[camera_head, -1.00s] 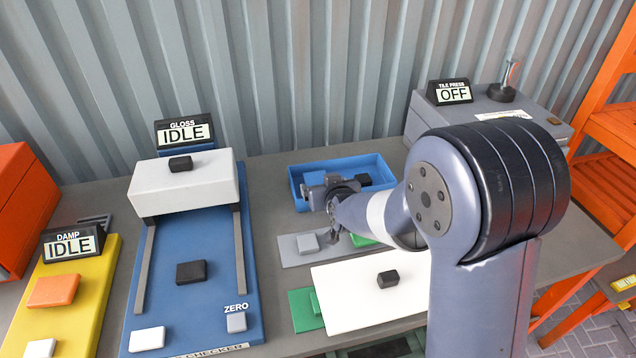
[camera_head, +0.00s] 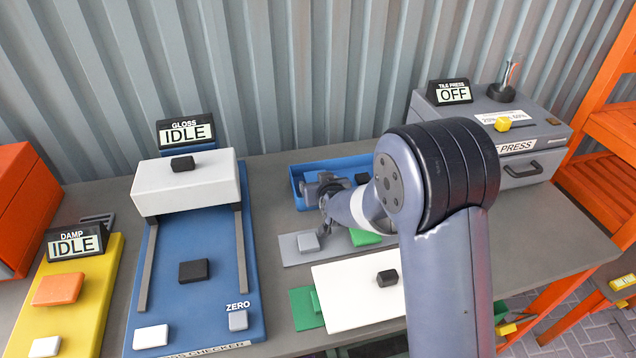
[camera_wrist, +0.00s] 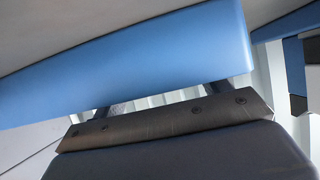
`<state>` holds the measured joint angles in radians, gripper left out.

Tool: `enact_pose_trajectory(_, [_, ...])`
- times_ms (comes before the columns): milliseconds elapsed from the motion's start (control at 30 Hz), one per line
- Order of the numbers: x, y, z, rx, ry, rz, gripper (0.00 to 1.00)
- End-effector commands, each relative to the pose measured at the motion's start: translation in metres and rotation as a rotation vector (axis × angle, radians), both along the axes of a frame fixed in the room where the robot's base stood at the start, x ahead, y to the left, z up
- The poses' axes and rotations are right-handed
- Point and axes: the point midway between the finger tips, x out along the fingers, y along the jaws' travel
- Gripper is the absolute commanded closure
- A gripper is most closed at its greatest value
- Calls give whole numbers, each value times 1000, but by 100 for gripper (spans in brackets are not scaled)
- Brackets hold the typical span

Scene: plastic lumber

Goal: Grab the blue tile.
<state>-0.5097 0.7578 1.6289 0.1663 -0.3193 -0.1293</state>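My gripper (camera_head: 328,190) is at the left part of the blue tray (camera_head: 383,160), low and close to its front wall. In the head view the gripper and forearm cover the spot where a blue tile showed earlier, and only a little blue shows around the gripper.
A black tile (camera_head: 361,178) lies in the tray. In front are a grey plate (camera_head: 290,255) with a grey block, a green piece (camera_head: 366,237) and a white board (camera_head: 350,310) with a black knob. The gloss checker (camera_head: 205,290) stands left, the tile press (camera_head: 540,130) right.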

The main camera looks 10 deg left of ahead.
Motion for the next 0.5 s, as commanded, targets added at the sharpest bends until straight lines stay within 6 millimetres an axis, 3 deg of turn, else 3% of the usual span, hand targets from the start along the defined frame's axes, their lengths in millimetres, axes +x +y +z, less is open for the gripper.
enact_pose_trajectory(433, [0,0,0,0,0,0,65])
enact_pose_trajectory(500, [0,0,0,0,-1,0,65])
